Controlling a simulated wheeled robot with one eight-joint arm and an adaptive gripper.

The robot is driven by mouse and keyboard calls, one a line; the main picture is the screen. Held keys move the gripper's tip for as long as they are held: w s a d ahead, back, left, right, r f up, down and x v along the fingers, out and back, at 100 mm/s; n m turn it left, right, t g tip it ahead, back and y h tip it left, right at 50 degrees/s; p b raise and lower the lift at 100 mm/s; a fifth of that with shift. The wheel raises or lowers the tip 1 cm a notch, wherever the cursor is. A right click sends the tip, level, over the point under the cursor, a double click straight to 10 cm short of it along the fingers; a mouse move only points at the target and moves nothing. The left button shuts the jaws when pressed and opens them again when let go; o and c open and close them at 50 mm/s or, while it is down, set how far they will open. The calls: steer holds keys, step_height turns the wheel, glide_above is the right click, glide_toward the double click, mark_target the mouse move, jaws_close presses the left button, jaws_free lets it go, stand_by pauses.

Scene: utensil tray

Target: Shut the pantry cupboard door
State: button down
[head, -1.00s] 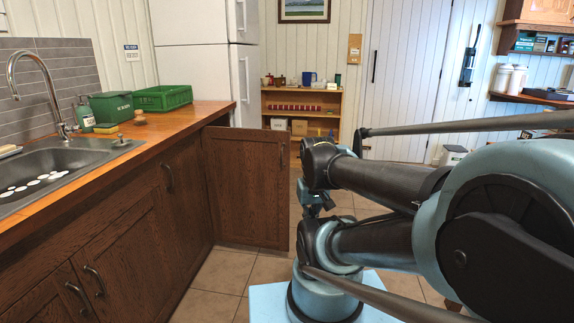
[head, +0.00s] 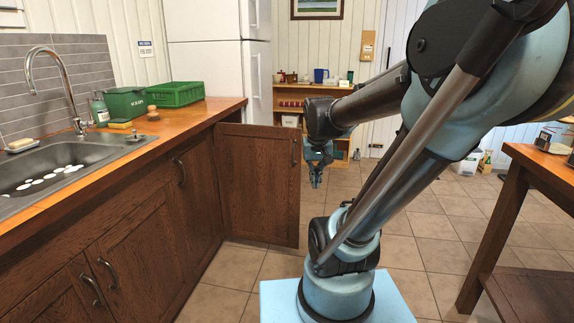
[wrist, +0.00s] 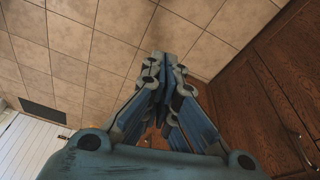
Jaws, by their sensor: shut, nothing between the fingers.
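The brown wooden cupboard door (head: 258,190) stands open at the far end of the counter, jutting out to the right from the row of base cupboards in the head view. Its dark handle (head: 295,150) is near its free edge. My gripper (head: 316,182) hangs pointing down just to the right of that free edge in the picture. A small gap shows between them there; the depth between them is hard to tell. In the wrist view my gripper (wrist: 166,62) is shut and empty over floor tiles, with brown wooden panelling (wrist: 285,70) to its right.
The wooden counter (head: 190,120) with the sink (head: 75,165) runs along the left. A green crate (head: 174,94) stands on it. A wooden table (head: 545,170) stands at the right. A fridge (head: 215,60) and low shelf are behind.

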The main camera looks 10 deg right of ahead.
mark_target(287, 161)
steer(key=w+a+r+m, duration=0.1)
steer(key=w, duration=0.9)
steer(key=w+a+r+m, duration=0.1)
steer(key=w+a, duration=0.1)
steer(key=w, duration=0.9)
steer(key=w+a+f+m+t+h, duration=0.1)
steer(key=w+a+f, duration=0.15)
steer(key=w, duration=0.55)
steer(key=w+a+f, duration=0.1)
steer(key=w+f, duration=0.2)
steer(key=w, duration=0.6)
steer(key=w+f, duration=0.2)
steer(key=f, duration=0.1)
steer(key=w+d+f, duration=0.1)
steer(key=w+f, duration=0.1)
steer(key=f, duration=0.1)
steer(key=w+d+f, duration=0.1)
steer(key=w+f, duration=0.2)
steer(key=f, duration=0.1)
steer(key=shift+f, duration=0.1)
steer(key=shift+w+d, duration=0.15)
steer(key=shift+w, duration=0.35)
steer(key=shift+w+d, duration=0.1)
